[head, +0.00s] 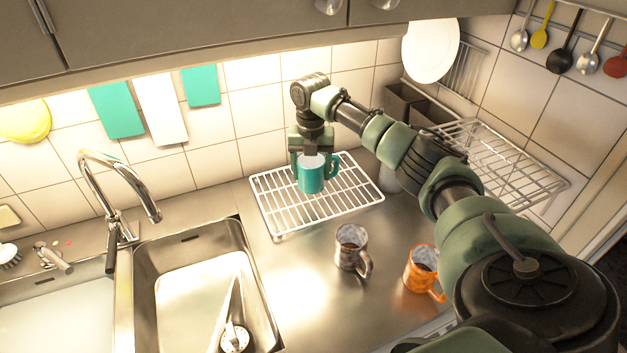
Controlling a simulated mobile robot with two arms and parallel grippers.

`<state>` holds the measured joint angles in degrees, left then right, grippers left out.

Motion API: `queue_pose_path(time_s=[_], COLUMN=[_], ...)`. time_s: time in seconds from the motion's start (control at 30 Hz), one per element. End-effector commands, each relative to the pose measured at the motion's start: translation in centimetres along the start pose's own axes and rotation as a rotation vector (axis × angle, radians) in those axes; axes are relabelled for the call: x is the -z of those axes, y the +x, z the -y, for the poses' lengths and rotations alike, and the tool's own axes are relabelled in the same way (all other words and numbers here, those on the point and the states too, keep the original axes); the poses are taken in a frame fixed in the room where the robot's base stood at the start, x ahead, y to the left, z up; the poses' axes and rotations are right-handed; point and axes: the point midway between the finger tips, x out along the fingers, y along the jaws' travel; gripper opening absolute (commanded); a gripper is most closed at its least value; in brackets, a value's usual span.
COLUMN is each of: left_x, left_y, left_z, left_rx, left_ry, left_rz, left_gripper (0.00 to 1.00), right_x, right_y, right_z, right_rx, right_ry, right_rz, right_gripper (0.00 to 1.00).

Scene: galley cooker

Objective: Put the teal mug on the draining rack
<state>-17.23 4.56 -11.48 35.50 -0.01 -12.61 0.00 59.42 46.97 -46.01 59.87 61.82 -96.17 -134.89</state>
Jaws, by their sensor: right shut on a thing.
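The teal mug (311,180) is upright in the jaws of my right gripper (314,166), which points down and is shut on it. The mug is over the white wire draining rack (276,213) on the steel counter. I cannot tell whether the mug's base touches the wires. The rack's surface around the mug is bare. My left gripper is not in view.
A brown-grey mug (350,247) and an orange mug (421,270) stand on the counter in front of the rack. A sink (197,246) with a tap (117,200) is at left. A wire shelf (500,165) is at right. Cupboards hang above.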

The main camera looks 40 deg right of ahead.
Motion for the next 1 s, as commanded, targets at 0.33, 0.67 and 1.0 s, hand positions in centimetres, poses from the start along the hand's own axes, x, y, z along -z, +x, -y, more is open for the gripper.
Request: queue_pose_path(time_s=[0.33,0.67,1.0], left_x=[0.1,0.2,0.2], left_y=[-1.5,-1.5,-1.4], left_z=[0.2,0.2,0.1], left_rx=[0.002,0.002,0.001], left_ry=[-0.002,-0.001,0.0], left_rz=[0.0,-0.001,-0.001], left_gripper=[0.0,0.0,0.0], right_x=[0.1,0.0,0.1], right_y=[4.0,5.1,5.5], right_z=[0.0,0.0,0.0], right_rx=[0.001,-0.001,0.001], right_ry=[0.002,0.001,0.001], right_rz=[-0.001,0.002,0.001], right_gripper=[0.05,0.05,0.87])
